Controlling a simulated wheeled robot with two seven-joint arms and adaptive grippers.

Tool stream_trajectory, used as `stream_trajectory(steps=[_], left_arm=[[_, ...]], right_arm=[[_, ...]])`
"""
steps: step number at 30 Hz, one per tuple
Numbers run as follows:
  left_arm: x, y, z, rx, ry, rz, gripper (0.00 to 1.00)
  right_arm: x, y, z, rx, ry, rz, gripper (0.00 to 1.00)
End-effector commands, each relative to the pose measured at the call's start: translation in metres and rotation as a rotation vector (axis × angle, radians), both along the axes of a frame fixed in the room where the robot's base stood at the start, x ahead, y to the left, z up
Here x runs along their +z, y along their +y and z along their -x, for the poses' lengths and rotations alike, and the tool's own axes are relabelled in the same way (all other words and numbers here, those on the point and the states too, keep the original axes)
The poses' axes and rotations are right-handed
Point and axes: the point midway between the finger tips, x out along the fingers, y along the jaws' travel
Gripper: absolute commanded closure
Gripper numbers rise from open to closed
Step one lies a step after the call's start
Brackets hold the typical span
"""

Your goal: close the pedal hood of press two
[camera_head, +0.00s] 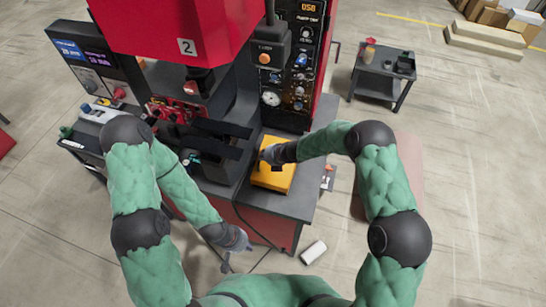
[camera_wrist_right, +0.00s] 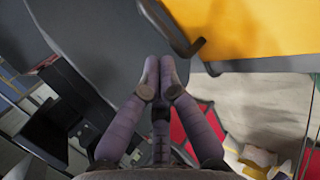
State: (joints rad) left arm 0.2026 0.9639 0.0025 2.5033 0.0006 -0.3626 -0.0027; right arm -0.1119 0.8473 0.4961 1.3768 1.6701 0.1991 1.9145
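Press two (camera_head: 188,100) has a red head marked "2" and stands over a dark grey bench. A yellow box-shaped cover (camera_head: 275,182) sits on the right part of the bench; I take it to be the pedal hood, but cannot tell whether it is closed. My right gripper (camera_head: 267,156) is over its upper left side in the head view. In the right wrist view its fingers (camera_wrist_right: 160,62) are together and empty, and the yellow cover (camera_wrist_right: 250,30) is at upper right beside a dark bar. My left gripper (camera_head: 235,260) is open and empty, low in front of the bench.
A control panel (camera_head: 298,65) rises behind the yellow cover. A small dark cart (camera_head: 382,75) stands at the back right. Open floor lies to the right.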

Motion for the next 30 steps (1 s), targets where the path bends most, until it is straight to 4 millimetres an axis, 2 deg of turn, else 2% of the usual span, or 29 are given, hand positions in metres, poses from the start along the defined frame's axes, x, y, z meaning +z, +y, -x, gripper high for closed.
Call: stream_trajectory(steps=[3,10,30], left_arm=[[-0.006,0.000,0.000,0.000,0.000,0.000,1.00],[-0.009,0.000,0.000,0.000,0.000,0.000,1.00],[-0.009,0.000,0.000,0.000,0.000,0.000,1.00]], right_arm=[[-0.010,0.011,-0.003,-0.001,0.001,0.000,1.00],[-0.020,0.022,-0.007,-0.001,-0.001,0.000,1.00],[-0.021,0.024,-0.008,-0.001,0.000,0.000,1.00]])
